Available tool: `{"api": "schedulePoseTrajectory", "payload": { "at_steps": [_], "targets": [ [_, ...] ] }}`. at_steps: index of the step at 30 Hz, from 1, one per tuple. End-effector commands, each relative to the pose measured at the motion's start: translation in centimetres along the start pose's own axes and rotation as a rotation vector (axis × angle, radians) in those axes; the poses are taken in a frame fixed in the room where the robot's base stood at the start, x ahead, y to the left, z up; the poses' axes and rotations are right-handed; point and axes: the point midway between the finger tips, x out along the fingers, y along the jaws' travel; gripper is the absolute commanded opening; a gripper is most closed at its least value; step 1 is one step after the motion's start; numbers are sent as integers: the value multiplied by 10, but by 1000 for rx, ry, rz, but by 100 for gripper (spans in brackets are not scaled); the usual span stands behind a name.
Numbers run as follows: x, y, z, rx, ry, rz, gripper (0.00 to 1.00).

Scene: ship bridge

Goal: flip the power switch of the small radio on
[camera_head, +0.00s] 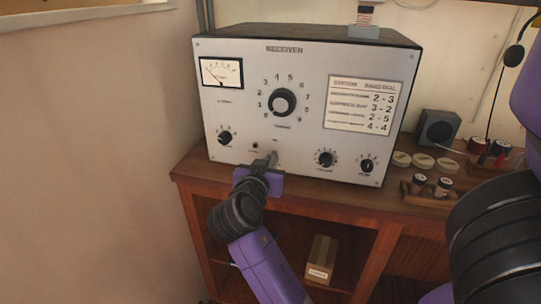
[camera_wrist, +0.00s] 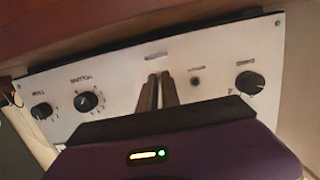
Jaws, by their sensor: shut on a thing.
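The small radio is a grey-white receiver (camera_head: 303,110) with a dark case, standing on the wooden desk. Its front has a meter, a large middle dial and a lower row of knobs. My gripper (camera_head: 272,159) is at the lower middle of the front panel, between the left knob and the two right knobs. In the wrist view, where the panel appears upside down, the two fingers (camera_wrist: 160,77) are close together at the panel below a small label. They are shut on the power switch, which they mostly hide. Its on or off position cannot be told.
A small dark round jack or lamp (camera_head: 255,146) is just left of my fingers. The band knob (camera_head: 225,138) is further left, the volume knob (camera_head: 326,158) to the right. Spools (camera_head: 419,183) and a grey box (camera_head: 438,128) stand right of the radio. A wall is close on the left.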

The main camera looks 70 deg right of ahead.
Motion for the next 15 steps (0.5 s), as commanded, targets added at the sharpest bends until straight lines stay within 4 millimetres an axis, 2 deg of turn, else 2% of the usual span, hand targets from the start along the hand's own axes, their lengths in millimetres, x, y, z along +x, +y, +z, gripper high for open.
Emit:
{"api": "schedulePoseTrajectory", "payload": {
  "at_steps": [1,15],
  "targets": [
    [-2,0,-12,3,-39,2,0],
    [-1,0,-29,1,-426,3,0]
  ]
}}
